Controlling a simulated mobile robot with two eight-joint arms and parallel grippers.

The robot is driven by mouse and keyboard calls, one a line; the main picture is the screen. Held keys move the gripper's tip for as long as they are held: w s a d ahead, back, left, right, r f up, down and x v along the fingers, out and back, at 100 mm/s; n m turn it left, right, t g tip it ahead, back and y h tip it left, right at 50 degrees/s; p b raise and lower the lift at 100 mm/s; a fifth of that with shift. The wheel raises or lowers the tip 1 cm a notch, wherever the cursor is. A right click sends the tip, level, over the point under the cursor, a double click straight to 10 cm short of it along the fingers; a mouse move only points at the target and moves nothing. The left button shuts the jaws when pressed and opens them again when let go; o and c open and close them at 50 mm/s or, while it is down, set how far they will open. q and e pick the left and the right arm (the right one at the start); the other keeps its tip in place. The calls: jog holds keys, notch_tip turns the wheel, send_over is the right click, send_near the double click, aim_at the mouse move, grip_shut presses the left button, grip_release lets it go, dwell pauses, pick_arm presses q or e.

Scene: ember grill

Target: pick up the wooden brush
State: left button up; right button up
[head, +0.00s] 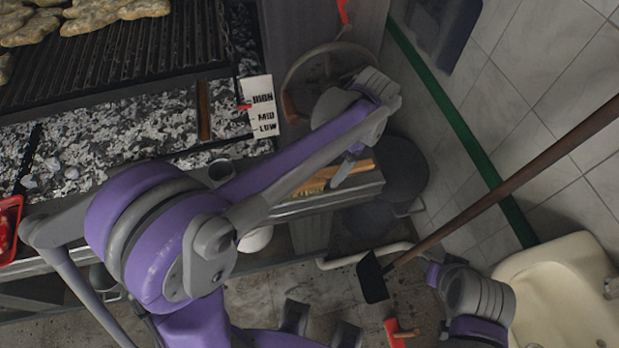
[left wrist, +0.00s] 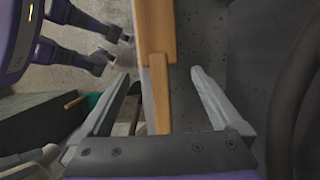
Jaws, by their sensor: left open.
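The wooden brush (head: 318,180) lies on the narrow metal ledge at the grill's front right, partly hidden by my left arm. In the left wrist view, its light-brown wooden body (left wrist: 155,30) narrows to a strip that runs down between my fingers. My left gripper (head: 345,170) is over the brush at the ledge. In the left wrist view, the left gripper (left wrist: 160,76) is open, with one finger on each side of the wood and a visible gap to both.
The grill grate (head: 140,50) with food and the ash bed (head: 110,135) lie at upper left. A dark round bin (head: 395,185) stands right of the ledge. A long-handled tool (head: 510,185) leans across the right, near a cream sink (head: 560,290).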

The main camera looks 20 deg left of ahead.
aim_at(326, 172)
pick_arm(q)
jog(key=x, duration=0.3)
jog(key=shift+s+a+f, duration=0.15)
jog(key=shift+f, duration=0.15)
grip_shut()
